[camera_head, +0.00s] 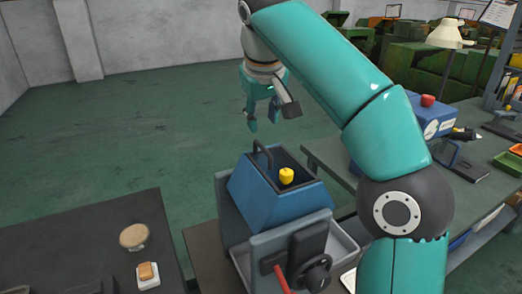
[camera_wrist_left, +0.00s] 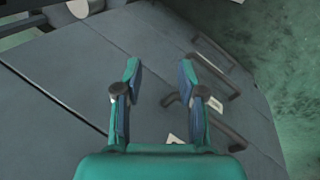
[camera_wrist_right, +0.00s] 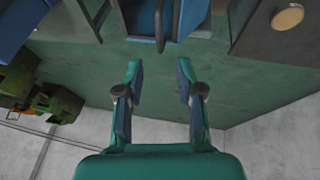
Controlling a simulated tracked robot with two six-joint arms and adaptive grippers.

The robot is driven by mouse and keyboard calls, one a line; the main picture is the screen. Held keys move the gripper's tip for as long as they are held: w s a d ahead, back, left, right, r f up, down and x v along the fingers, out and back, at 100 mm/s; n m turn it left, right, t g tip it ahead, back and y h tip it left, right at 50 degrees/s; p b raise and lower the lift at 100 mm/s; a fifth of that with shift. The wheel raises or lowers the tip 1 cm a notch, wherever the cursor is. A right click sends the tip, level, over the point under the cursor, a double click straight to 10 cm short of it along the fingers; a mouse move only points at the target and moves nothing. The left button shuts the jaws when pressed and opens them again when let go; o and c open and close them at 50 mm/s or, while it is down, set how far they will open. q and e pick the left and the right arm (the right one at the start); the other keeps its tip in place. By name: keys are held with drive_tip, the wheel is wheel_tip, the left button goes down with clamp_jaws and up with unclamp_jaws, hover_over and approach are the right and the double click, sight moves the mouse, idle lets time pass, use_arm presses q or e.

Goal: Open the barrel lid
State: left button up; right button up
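The blue barrel (camera_head: 268,205) sits in a grey frame at the middle bottom of the head view. Its top shows a dark recessed area with a yellow piece (camera_head: 286,175) in it; I cannot tell whether this is a lid or an opening. A dark looped handle (camera_head: 263,152) stands at its far left edge. The barrel also shows at the top of the right wrist view (camera_wrist_right: 145,18). My right gripper (camera_head: 263,117) is open and empty, above and beyond the handle, apart from it. My left gripper (camera_wrist_left: 155,90) is open and empty over a grey surface, outside the head view.
A dark table (camera_head: 95,240) at left holds a round tan disc (camera_head: 134,236) and a small orange-topped block (camera_head: 148,274). A grey-green bench (camera_head: 465,195) with a blue machine and lamp stands at right. Dark bar handles (camera_wrist_left: 218,125) lie on the grey surface below my left gripper.

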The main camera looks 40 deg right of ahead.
sight(262, 147)
drive_tip(key=b+x, duration=0.2)
drive_tip(key=x, duration=0.7)
drive_tip(key=shift+f, duration=0.1)
clamp_jaws()
